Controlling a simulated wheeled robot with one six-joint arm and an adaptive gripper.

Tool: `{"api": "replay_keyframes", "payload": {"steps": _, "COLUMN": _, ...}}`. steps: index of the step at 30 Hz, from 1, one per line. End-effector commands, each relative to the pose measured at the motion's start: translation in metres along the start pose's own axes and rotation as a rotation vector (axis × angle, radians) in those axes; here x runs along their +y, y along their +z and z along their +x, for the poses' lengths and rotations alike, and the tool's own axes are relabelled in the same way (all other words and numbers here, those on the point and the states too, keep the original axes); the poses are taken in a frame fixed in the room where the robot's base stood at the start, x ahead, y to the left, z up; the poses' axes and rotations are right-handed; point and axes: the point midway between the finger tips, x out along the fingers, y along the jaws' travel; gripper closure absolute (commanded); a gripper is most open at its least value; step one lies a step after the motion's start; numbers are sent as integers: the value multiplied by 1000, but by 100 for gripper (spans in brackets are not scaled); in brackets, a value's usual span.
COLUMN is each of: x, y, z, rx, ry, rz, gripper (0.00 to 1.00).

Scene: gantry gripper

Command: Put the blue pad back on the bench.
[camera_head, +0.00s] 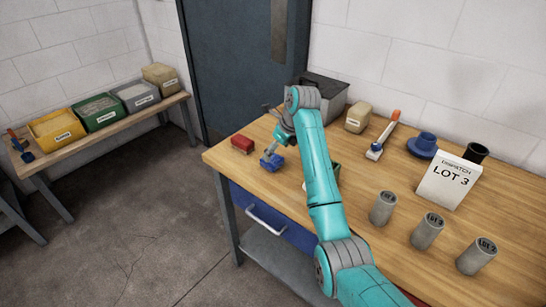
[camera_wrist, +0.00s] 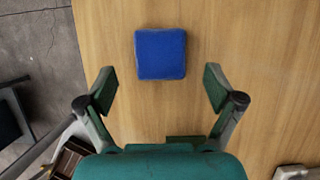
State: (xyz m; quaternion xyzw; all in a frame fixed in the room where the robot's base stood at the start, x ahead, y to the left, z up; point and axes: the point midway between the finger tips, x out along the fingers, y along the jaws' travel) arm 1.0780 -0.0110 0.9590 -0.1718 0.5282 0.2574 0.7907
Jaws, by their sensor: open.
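The blue pad (camera_wrist: 160,54) is a small square block with rounded corners. In the wrist view it lies on the bare wood of the bench (camera_wrist: 250,40), near the bench's left edge. In the head view the blue pad (camera_head: 272,162) is near the bench's front left corner. My gripper (camera_wrist: 160,87) is open and empty, with green pads on its fingers. The blue pad is ahead of the fingertips in the wrist view, with no finger seen touching it. In the head view my gripper (camera_head: 270,146) is close over the pad, and its fingers are hard to make out.
A red block (camera_head: 242,143) sits left of the blue pad. Several grey cylinders (camera_head: 428,231) and a LOT 3 sign (camera_head: 450,182) stand on the right of the bench. A grey box (camera_head: 328,92) is at the back. A side shelf (camera_head: 110,125) holds several bins.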

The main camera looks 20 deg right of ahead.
Motion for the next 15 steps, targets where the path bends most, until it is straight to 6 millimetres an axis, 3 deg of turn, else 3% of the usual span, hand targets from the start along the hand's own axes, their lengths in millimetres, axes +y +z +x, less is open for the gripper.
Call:
{"api": "replay_keyframes", "payload": {"steps": 6, "x": -1, "y": 0, "z": -44, "rx": -3, "ry": -3, "rz": 1, "gripper": 8}}
{"api": "replay_keyframes", "payload": {"steps": 15, "x": 0, "y": 0, "z": -70, "rx": 0, "ry": -1, "rz": 1, "gripper": 8}}
